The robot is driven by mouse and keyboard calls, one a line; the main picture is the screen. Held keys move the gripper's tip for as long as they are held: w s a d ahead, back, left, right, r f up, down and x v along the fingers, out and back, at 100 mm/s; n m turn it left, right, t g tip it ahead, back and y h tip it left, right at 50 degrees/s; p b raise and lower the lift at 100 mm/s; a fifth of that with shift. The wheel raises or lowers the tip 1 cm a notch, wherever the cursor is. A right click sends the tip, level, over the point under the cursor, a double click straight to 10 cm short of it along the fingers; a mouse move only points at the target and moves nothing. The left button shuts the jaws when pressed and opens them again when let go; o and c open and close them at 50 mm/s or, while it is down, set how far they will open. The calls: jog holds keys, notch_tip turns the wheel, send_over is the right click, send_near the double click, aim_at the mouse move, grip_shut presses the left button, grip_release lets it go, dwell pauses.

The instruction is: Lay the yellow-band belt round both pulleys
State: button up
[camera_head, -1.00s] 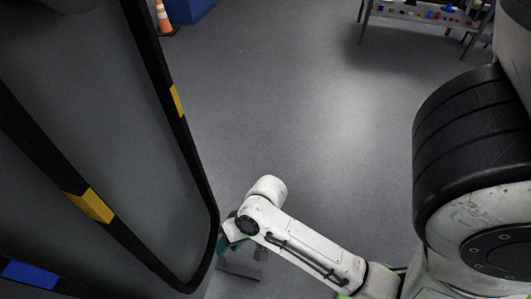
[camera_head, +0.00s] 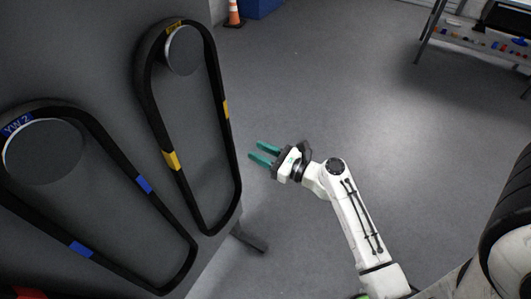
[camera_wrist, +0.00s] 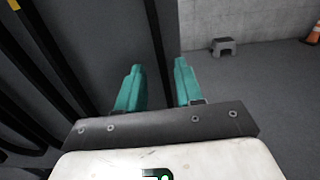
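The yellow-band belt (camera_head: 158,125) is a black loop with yellow bands, hanging on a grey upright panel in the head view. Its top goes round a grey disc (camera_head: 184,50); its lower end hangs as a narrow loop near the panel's right edge, with no second disc visible inside it. My gripper (camera_head: 256,150) is just right of the belt in the picture, apart from it, with its teal fingers pointing left, open and empty. The wrist view shows the fingers apart (camera_wrist: 159,65). A dark vertical strip runs behind them; I cannot tell if it is belt or panel edge.
A blue-band belt (camera_head: 109,150) hangs to the left round another disc (camera_head: 43,151). An orange cone (camera_head: 234,14) and blue box (camera_head: 263,7) stand at the back. A shelf (camera_head: 475,40) is at upper right. A grey step stool (camera_wrist: 224,46) shows. The middle floor is clear.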

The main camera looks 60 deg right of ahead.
aim_at(231, 136)
jog(key=shift+w+a, duration=0.15)
jog(key=shift+w, duration=2.6)
jog(key=shift+w+a, duration=0.1)
jog(key=shift+w, duration=2.65)
grip_shut()
jog(key=shift+r, duration=0.1)
jog(key=shift+r+p, duration=0.65)
jog(key=shift+r, duration=0.1)
jog(key=s+p, duration=0.1)
jog(key=s, duration=0.9)
jog(key=shift+d, duration=0.2)
